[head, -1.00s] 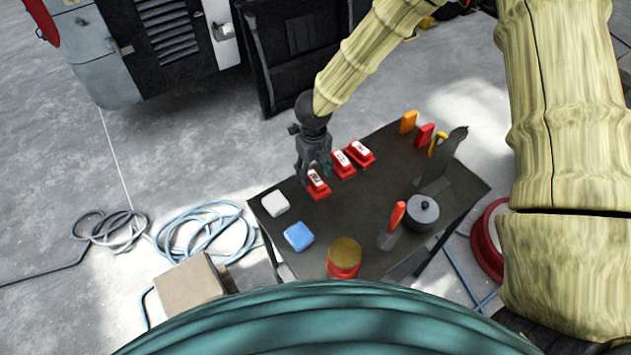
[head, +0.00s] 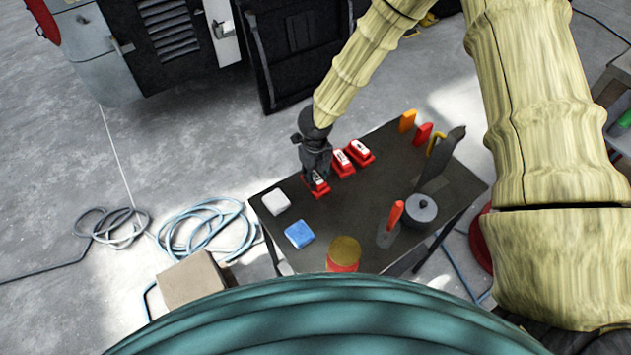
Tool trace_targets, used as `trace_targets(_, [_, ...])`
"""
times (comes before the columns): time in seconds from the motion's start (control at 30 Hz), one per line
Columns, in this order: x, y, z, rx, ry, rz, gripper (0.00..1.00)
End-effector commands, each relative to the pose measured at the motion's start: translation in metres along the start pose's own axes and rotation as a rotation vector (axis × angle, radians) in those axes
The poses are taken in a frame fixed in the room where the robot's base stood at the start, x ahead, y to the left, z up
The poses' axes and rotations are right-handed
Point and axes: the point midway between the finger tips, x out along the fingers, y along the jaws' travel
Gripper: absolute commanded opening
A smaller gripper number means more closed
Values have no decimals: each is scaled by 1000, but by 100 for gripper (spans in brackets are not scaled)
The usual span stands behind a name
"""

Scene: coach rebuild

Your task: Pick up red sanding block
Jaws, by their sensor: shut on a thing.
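Several red sanding blocks with white labelled tops are on the dark table (head: 345,215). My gripper (head: 317,176) is at the left end of their row, pointing down, and is shut on the nearest red sanding block (head: 319,188). The gripper hides part of that block, and I cannot tell whether it is off the table top. A second red block (head: 343,163) and a third red block (head: 360,152) sit to the right, apart from the gripper.
A white block (head: 275,202), a blue sponge-like block (head: 299,234), a red tin (head: 343,259), a scraper with a red handle (head: 394,218) and a lidded pot (head: 421,208) stand on the table. An orange piece (head: 407,121) is at the back. The table's middle is clear.

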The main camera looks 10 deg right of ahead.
Motion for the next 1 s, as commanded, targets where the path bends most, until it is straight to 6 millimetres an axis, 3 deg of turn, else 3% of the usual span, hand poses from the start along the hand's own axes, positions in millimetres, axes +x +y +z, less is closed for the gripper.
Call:
trace_targets(0.37, [-3,0,0,1,1,1,2])
trace_targets(0.67, [-35,0,1,2,-3,2,2])
trace_targets(1.0, [-38,31,-73,-4,1,1,2])
